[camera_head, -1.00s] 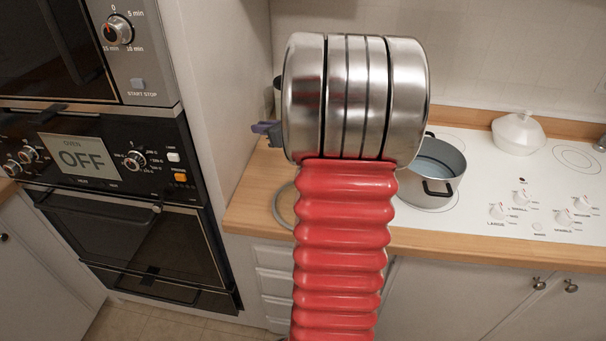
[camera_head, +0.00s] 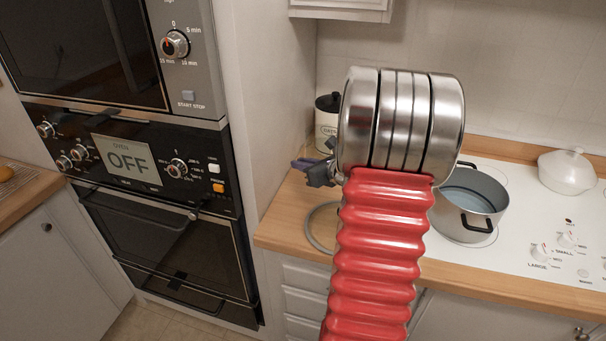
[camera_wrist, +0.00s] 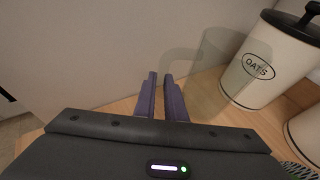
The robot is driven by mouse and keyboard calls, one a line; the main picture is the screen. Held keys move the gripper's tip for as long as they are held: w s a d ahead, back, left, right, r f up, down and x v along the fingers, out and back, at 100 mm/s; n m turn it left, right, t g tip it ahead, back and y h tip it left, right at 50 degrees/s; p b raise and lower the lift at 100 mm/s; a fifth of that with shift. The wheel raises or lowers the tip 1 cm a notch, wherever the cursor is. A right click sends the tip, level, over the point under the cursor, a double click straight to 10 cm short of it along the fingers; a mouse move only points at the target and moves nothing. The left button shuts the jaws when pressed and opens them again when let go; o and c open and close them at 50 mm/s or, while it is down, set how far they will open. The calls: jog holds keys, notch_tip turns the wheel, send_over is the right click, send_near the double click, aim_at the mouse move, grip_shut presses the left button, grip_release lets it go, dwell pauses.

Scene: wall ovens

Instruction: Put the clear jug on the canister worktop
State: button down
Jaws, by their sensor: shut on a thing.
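The clear jug (camera_wrist: 208,50) shows faintly in the wrist view as a see-through shape with a handle on its left side. My gripper (camera_wrist: 160,77) is shut on the jug at its handle side. The jug is in front of or beside a cream OATS canister (camera_wrist: 262,66); I cannot tell whether its base touches the wooden worktop (camera_wrist: 122,108). In the head view my gripper (camera_head: 318,172) is over the worktop (camera_head: 283,217), left of the steel wrist, near the canister (camera_head: 325,125). I cannot make out the jug there.
A second canister (camera_wrist: 306,132) stands at the right edge of the wrist view. A pot (camera_head: 470,205) is on the white hob (camera_head: 510,240), right of my arm. The tall oven unit (camera_head: 140,170) and its side wall bound the worktop on the left. A grey loop (camera_head: 312,228) shows near the front edge.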

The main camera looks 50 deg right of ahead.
jog(key=shift+f, duration=1.85)
jog(key=shift+f, duration=0.1)
jog(key=c, duration=1.8)
grip_release()
jog(key=shift+s+r, duration=0.4)
jog(key=shift+s, duration=0.15)
jog(key=v, duration=1)
jog(key=shift+s+a, duration=0.1)
jog(key=shift+s, duration=0.15)
jog(key=shift+s+r, duration=0.1)
jog(key=shift+s, duration=0.05)
